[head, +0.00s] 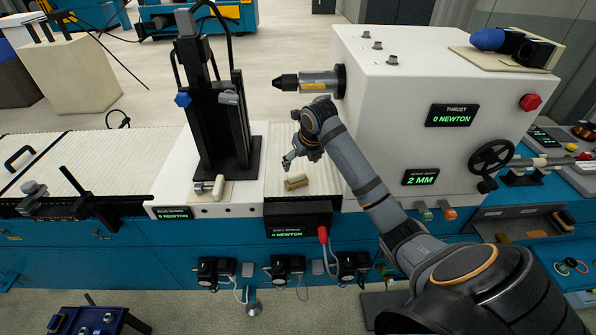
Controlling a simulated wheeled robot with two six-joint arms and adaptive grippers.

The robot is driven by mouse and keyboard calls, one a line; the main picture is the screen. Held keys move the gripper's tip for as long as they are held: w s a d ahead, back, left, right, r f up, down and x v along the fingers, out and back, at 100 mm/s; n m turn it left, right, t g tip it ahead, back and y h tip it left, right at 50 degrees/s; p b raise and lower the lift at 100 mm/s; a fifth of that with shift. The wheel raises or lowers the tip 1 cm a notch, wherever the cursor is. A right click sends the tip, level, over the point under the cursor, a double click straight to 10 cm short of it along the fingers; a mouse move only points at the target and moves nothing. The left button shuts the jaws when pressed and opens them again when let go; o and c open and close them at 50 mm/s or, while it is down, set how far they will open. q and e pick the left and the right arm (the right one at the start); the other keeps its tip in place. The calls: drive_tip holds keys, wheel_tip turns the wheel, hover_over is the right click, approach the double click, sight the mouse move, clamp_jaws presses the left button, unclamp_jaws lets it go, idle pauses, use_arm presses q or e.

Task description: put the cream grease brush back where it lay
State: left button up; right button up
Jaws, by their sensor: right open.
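The cream grease brush (295,178), a small cream block with a brown lower side, lies on the ribbed pale bed cover in front of the white headstock. My right gripper (298,162) is open, just above and behind the brush in the picture. It holds nothing, and I cannot tell whether a fingertip touches the brush. My right arm comes in from the lower right. My left gripper is not in view.
A black upright clamp tower (222,125) stands left of the brush, with a small cream-handled item (208,188) at its foot. The white headstock (425,105) with its dark spindle nose (287,82) stands right and behind. A black readout box (298,220) lies in front.

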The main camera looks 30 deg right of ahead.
drive_tip(key=shift+v, duration=1.8)
